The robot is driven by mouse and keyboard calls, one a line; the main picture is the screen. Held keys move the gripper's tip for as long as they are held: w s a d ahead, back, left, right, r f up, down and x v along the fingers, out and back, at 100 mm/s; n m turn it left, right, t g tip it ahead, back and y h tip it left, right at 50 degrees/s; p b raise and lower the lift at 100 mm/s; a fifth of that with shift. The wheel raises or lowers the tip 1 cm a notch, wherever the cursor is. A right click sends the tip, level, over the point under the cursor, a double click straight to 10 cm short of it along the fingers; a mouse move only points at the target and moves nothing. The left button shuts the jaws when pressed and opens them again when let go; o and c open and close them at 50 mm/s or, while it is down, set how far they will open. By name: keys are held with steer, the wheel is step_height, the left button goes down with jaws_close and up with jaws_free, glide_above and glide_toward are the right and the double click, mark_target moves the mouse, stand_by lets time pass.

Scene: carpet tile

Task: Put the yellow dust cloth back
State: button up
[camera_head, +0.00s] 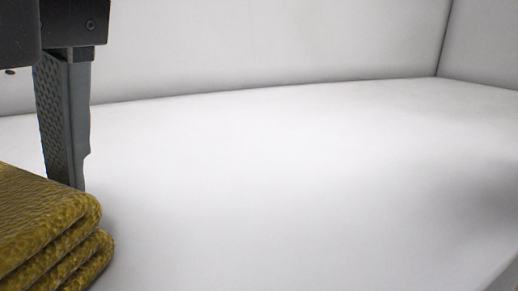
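The yellow dust cloth (42,232) is folded into a thick stack at the lower left of the head view. It is cut off by the left and bottom picture edges. My gripper (66,165) comes down from the top left. One grey finger with a textured inner face shows, its tip close behind the cloth's upper edge. The other finger is not visible. I cannot tell whether the finger touches the cloth or whether the gripper is open or shut.
A bare white surface (290,190) fills the middle and right, free of objects. White walls (270,45) close it off at the back, meeting in a corner (438,75) at the upper right. A soft shadow lies at the right edge.

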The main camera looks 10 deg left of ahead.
steer(key=p+v, duration=0.7)
steer(key=v, duration=0.5)
steer(key=shift+p, duration=0.4)
steer(key=shift+d+r, duration=0.1)
